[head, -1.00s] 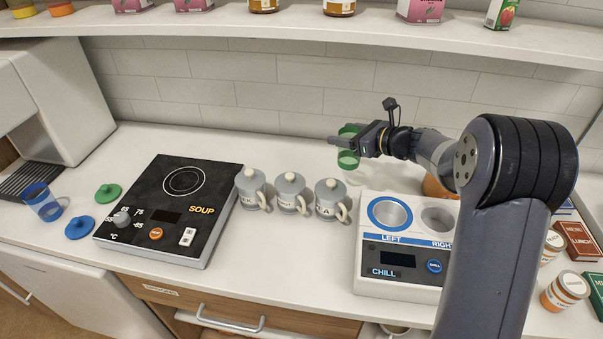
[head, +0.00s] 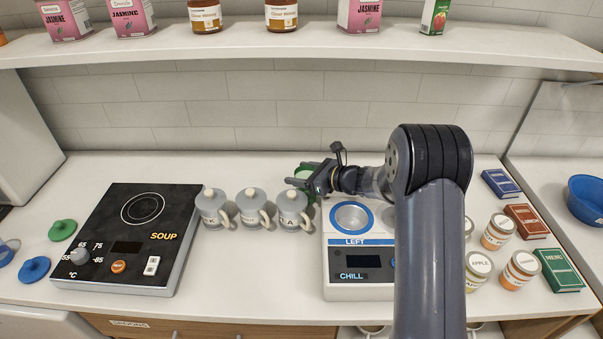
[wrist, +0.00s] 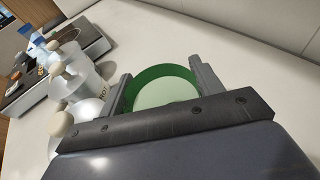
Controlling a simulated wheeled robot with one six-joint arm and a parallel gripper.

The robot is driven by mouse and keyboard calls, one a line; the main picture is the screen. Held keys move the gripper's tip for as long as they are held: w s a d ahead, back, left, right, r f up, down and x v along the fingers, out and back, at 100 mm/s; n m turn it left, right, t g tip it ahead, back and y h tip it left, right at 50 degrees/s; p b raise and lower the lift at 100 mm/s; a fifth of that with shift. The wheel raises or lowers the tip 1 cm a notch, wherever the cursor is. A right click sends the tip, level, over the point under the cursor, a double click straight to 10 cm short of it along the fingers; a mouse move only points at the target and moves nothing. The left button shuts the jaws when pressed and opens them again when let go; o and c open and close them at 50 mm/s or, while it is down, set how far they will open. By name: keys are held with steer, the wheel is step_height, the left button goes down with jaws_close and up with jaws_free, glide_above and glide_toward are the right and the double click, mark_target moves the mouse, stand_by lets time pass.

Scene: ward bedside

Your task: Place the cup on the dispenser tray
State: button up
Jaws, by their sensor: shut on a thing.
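A green see-through cup (head: 303,174) is between the fingers of my gripper (head: 308,182), behind the rightmost grey mug. In the wrist view, the fingers close on both sides of the cup's green rim (wrist: 165,84), and the cup looks empty. I cannot tell from these frames whether its base touches the counter. A white machine (head: 30,120), probably the dispenser, shows in part at the far left edge of the head view. Its tray is out of view, apart from perhaps a dark sliver at the edge.
Several lidded grey mugs (head: 252,207) stand left of the gripper, close to the cup. A hot plate (head: 125,262) lies farther left, with green and blue lids (head: 35,268) beside it. A chill unit (head: 345,282) is in front. Jars and boxes stand right; a shelf (head: 290,48) runs above.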

steer(key=shift+f, duration=0.2)
steer(key=o, duration=0.7)
steer(key=shift+r, duration=0.15)
